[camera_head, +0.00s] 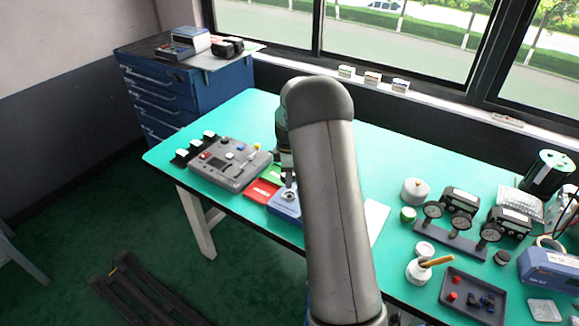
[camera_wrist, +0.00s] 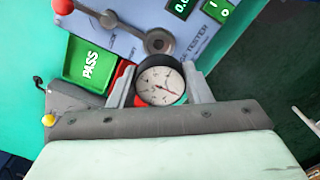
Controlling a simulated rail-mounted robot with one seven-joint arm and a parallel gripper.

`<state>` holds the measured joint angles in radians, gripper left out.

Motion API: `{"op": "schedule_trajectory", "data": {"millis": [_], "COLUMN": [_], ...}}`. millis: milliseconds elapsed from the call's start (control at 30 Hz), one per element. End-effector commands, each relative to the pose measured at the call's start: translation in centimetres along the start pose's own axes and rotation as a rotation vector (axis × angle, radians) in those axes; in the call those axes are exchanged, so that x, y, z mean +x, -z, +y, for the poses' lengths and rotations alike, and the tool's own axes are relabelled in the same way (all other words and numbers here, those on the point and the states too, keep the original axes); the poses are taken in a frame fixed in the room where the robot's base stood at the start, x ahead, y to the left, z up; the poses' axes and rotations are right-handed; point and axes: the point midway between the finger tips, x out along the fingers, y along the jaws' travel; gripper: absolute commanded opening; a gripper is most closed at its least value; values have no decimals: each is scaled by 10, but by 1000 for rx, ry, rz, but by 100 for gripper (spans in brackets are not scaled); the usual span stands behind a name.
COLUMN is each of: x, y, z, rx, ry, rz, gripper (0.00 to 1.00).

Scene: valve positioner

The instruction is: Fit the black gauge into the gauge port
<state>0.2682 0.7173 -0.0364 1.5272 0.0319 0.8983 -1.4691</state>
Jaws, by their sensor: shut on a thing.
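The black gauge (camera_wrist: 160,85), with a black rim and a white dial, is between the two fingers of my gripper (camera_wrist: 160,90) in the wrist view. The fingers are shut on its sides and the dial faces the camera. Just beyond it is a blue tester (camera_wrist: 130,22) with a grey lever and a round grey fitting (camera_wrist: 158,42). I cannot tell whether that fitting is the gauge port. In the head view my gripper (camera_head: 287,172) is above the tester (camera_head: 285,208), and the held gauge cannot be made out.
A green PASS tray (camera_wrist: 90,65) lies beside the tester. A grey control panel (camera_head: 228,162) stands left on the green table. To the right are a rack (camera_head: 450,240) with several gauges, black devices (camera_head: 460,199), a white pot (camera_head: 418,271) and a dark tray (camera_head: 472,297).

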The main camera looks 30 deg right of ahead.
Motion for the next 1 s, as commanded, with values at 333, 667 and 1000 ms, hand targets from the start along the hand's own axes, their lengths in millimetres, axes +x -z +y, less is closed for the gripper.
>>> {"op": "schedule_trajectory", "data": {"millis": [333,667,1000], "x": [16,49,58], "y": [-4,-4,-4], "z": [2,2,2], "rx": [-45,-44,-44], "ry": [0,1,-2], "rz": [-1,-1,-1], "gripper": [19,19,19]}}
